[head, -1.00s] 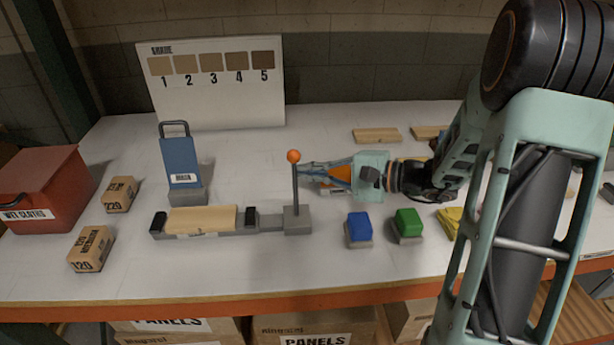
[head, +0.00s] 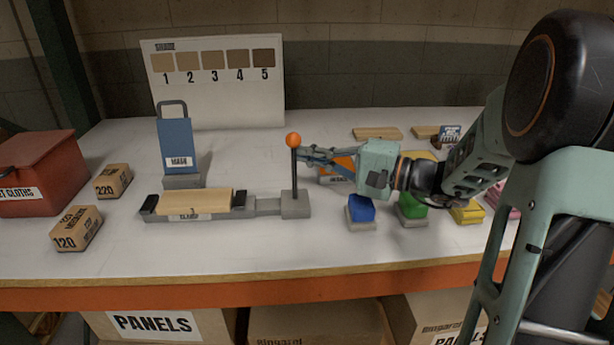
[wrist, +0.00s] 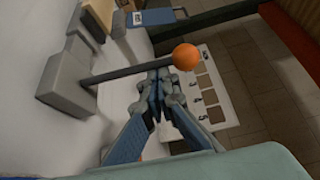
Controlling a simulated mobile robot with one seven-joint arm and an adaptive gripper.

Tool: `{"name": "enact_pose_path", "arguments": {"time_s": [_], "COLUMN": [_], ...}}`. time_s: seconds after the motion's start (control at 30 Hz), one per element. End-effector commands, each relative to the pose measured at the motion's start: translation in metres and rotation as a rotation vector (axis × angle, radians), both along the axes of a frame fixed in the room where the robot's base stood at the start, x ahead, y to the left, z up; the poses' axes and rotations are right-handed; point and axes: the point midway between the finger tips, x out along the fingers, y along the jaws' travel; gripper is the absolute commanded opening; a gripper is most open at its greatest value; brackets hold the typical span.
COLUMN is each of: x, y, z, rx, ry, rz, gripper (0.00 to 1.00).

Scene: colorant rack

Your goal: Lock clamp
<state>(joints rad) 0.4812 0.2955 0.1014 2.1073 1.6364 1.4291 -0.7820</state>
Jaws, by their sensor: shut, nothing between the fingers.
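The clamp (head: 268,207) is a grey bar on the table. The clamp's thin lever (head: 294,172) stands upright with an orange ball (head: 293,140) on top. In the wrist view the lever (wrist: 120,72) crosses beyond my fingertips, with the ball (wrist: 186,57) at its end. My gripper (head: 303,155) is shut and empty, just right of the lever below the ball; it also shows in the wrist view (wrist: 158,80). I cannot tell whether it touches the lever.
A blue handled block (head: 178,145) stands behind the clamp. Blue (head: 361,208), green (head: 411,205) and yellow (head: 467,212) blocks sit right, near my arm. Sanding boxes (head: 77,229) and a red bin (head: 37,175) are left. The front table strip is clear.

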Motion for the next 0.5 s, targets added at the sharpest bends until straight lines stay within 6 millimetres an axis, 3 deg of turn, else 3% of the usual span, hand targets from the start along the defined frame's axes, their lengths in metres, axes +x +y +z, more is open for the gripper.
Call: {"name": "enact_pose_path", "arguments": {"time_s": [0.03,0.33,0.5], "x": [-0.004,-0.022,-0.034], "y": [0.001,0.001,0.001], "z": [-0.010,-0.007,-0.006], "rx": [-0.001,0.001,-0.001], "ry": [-0.033,-0.227,-0.231], "rz": [0.002,0.003,0.002], "gripper": [0.00,0.00,0.00]}}
